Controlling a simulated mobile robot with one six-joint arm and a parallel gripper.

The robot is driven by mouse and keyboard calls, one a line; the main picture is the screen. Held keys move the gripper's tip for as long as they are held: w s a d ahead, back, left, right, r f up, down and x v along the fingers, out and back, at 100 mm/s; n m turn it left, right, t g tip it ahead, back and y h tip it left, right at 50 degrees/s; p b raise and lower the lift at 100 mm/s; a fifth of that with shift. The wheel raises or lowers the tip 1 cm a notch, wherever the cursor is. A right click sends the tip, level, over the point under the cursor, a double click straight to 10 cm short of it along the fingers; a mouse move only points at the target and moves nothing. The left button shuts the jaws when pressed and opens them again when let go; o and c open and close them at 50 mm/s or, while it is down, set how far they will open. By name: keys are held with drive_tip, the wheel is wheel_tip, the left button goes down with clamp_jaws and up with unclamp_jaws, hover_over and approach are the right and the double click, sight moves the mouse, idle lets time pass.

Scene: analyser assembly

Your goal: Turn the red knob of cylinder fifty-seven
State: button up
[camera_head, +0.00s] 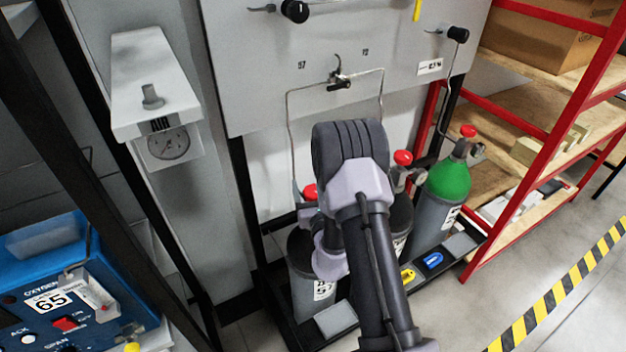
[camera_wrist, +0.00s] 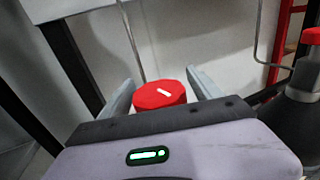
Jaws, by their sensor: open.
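The red knob (camera_head: 310,191) tops the leftmost dark cylinder (camera_head: 301,262) in the head view, below the panel label that appears to read 57. In the wrist view a red knob (camera_wrist: 159,95) with a white mark lies between the two fingers of my gripper (camera_wrist: 160,88). The fingers are open, one on each side of the knob, with a visible gap at least on the left. The body of this cylinder is hidden in the wrist view.
A second dark cylinder with a red knob (camera_head: 403,158) stands right of my arm, and a green-topped cylinder (camera_head: 449,180) beyond it. A grey panel (camera_head: 270,75) with thin pipes rises behind. A red shelf (camera_head: 545,150) stands right; a blue analyser (camera_head: 60,285) is at left.

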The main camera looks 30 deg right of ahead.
sight(305, 199)
drive_tip(key=shift+s, duration=0.1)
drive_tip(key=c, duration=1.4)
drive_tip(key=shift+o, duration=0.2)
